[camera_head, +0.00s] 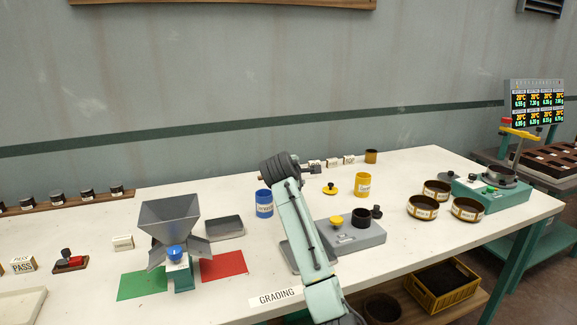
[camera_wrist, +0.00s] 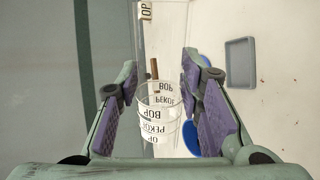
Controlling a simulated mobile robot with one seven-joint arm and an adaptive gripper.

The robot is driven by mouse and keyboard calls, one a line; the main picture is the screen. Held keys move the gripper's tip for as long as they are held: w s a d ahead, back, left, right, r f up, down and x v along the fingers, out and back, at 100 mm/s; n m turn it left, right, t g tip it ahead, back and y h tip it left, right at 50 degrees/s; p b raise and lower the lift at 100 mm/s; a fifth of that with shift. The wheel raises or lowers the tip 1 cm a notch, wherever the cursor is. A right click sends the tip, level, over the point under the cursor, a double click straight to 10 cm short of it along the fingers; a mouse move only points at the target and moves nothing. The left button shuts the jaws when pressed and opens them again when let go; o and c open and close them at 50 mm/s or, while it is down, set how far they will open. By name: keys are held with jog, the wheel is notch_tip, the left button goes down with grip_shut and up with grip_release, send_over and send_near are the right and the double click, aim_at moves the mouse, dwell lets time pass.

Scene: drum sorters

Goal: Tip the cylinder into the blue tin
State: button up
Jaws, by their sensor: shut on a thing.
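My gripper (camera_wrist: 157,95) is shut on a clear cylinder (camera_wrist: 160,92) in the wrist view, with a purple pad on either side of it. The cylinder is see-through, with printed words such as BOP and PEKOE showing on or through it; I cannot tell what is inside. The blue tin (camera_head: 264,204) stands on the white table in the head view, just left of my arm, with a white label. Blue parts of it (camera_wrist: 190,138) show behind the cylinder and right finger in the wrist view. In the head view the arm's end hides most of the gripper.
A grey hopper (camera_head: 170,220) stands left over green and red mats. A grey tray (camera_head: 224,228) lies between it and the blue tin. A yellow tin (camera_head: 362,185) and a grey base (camera_head: 350,235) are right of my arm. Several round brown tins (camera_head: 422,207) stand farther right.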

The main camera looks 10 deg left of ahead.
jog(key=shift+d+f+m+y, duration=0.25)
jog(key=shift+f+m+y, duration=0.15)
jog(key=shift+f+m, duration=0.1)
jog(key=shift+d+f+m+y, duration=0.25)
jog(key=shift+f+m+y, duration=0.15)
jog(key=shift+f+m, duration=0.1)
jog(key=r+m+y, duration=0.1)
jog(key=a+r+m+y, duration=0.1)
jog(key=m+y, duration=0.1)
jog(key=a+r+m+y, duration=0.1)
jog(key=r, duration=0.1)
jog(key=shift+s+m, duration=0.15)
jog(key=shift+m, duration=0.25)
jog(key=a+m+y+b, duration=0.1)
jog(key=a+m, duration=0.1)
jog(key=a+m+t+y+b, duration=0.1)
jog(key=a+m, duration=0.1)
jog(key=a+m+t+y+b, duration=0.1)
jog(key=a+m+y+b, duration=0.1)
jog(key=shift+s+a+f+m, duration=0.15)
jog(key=shift+s+a+m, duration=0.1)
jog(key=shift+s+m, duration=0.15)
notch_tip(320, 180, up, 5)
jog(key=p, duration=0.3)
jog(key=shift+d, duration=0.15)
jog(key=shift+w+f, duration=0.15)
jog(key=shift+f, duration=0.05)
